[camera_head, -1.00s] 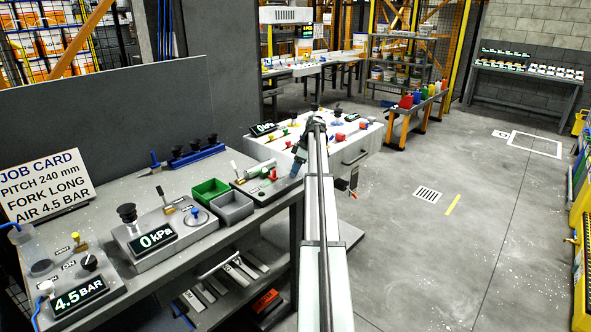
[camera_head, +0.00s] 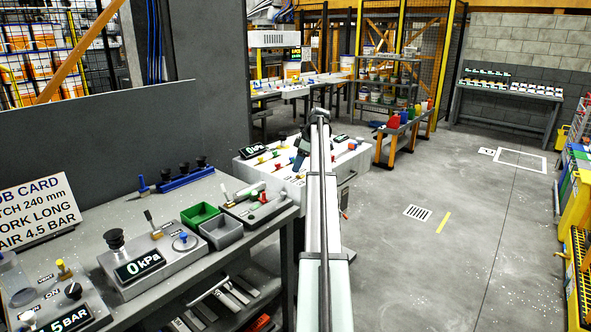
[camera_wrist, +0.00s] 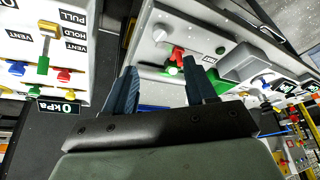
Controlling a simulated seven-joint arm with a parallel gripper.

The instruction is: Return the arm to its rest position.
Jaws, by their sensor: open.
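My arm stretches forward through the middle of the head view. My gripper (camera_head: 301,150) is small there, in front of the white control bench, and its fingers are hard to make out. In the wrist view my gripper (camera_wrist: 162,70) shows two blue fingers set well apart with nothing between them. Beyond the fingers is a grey panel (camera_wrist: 150,58) with a red lever, a green part and a knob. I cannot tell whether the fingers touch anything.
The grey bench (camera_head: 80,235) at left carries a job card (camera_head: 38,215), a 0 kPa gauge box (camera_head: 140,262), a green bin (camera_head: 200,214) and a grey bin (camera_head: 222,231). The white control bench (camera_head: 345,165) stands ahead. Open floor (camera_head: 440,260) lies to the right.

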